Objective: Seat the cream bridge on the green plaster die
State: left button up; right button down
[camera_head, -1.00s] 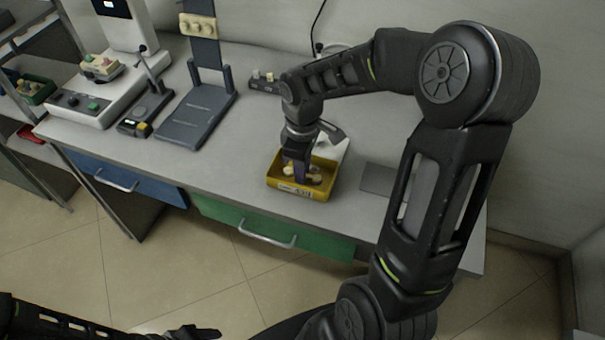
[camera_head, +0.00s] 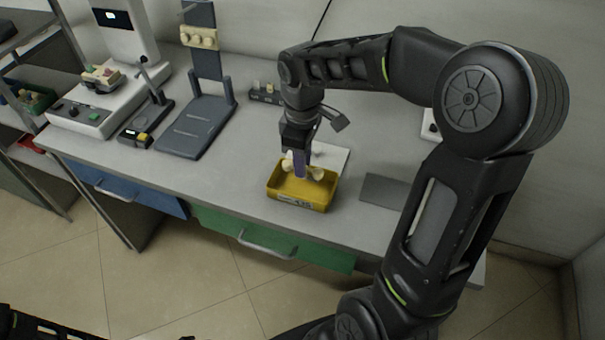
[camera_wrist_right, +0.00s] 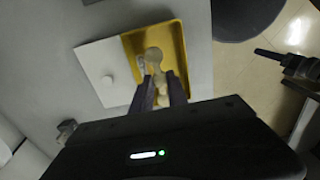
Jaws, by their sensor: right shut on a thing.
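In the right wrist view the bridge (camera_wrist_right: 154,56) shows between and beyond the fingertips (camera_wrist_right: 158,92), over the yellow tray (camera_wrist_right: 131,48). I cannot pick out the green plaster die for certain; a small cream-and-pink piece with some green (camera_head: 101,77) sits on the white machine at the left. My left gripper (camera_wrist_right: 292,64) shows dark at the right of the right wrist view.
A white card (camera_wrist_right: 92,62) lies by the tray. A dark stand (camera_head: 196,128) carries a cream toothed strip (camera_head: 199,38). A small grey block with pegs (camera_head: 265,93) stands at the back. A grey pad (camera_head: 388,191) lies right of the tray. The bench front is clear left of the tray.

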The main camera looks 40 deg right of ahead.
jog(key=shift+r, duration=1.85)
